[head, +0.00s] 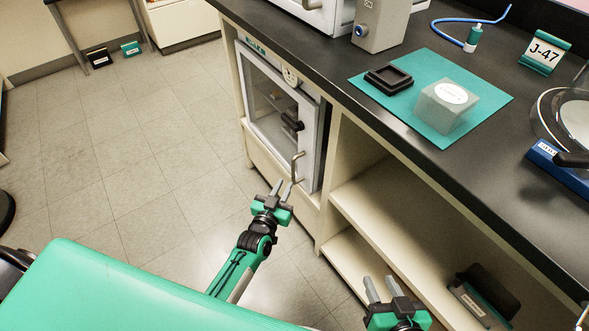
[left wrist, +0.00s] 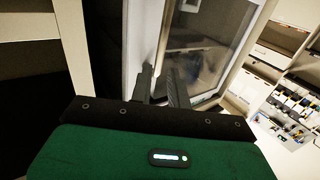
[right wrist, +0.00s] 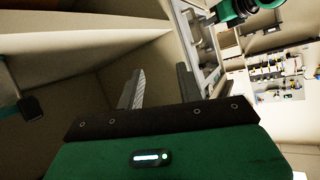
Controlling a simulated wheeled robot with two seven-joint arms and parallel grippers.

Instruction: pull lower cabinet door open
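The lower cabinet has a glass-front door with a white frame (head: 309,150), set under the bench and looking shut. A black latch (head: 292,121) sits on it. A thin metal handle (head: 297,163) stands upright near its lower right corner. My left gripper (head: 283,184) is close to the handle's lower end, its fingers a little apart; I cannot tell if they touch it. In the left wrist view its fingers (left wrist: 162,78) are in front of the door frame and glass (left wrist: 205,52). My right gripper (head: 380,287) is open and empty before the lower shelves; its fingers (right wrist: 158,85) also show.
Open cream shelves (head: 385,190) are right of the cabinet, with a dark box (head: 484,297) on the bottom one. The black benchtop (head: 330,62) overhangs, bearing a teal mat (head: 493,99) and several items. The floor (head: 120,150) left of the cabinet is clear.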

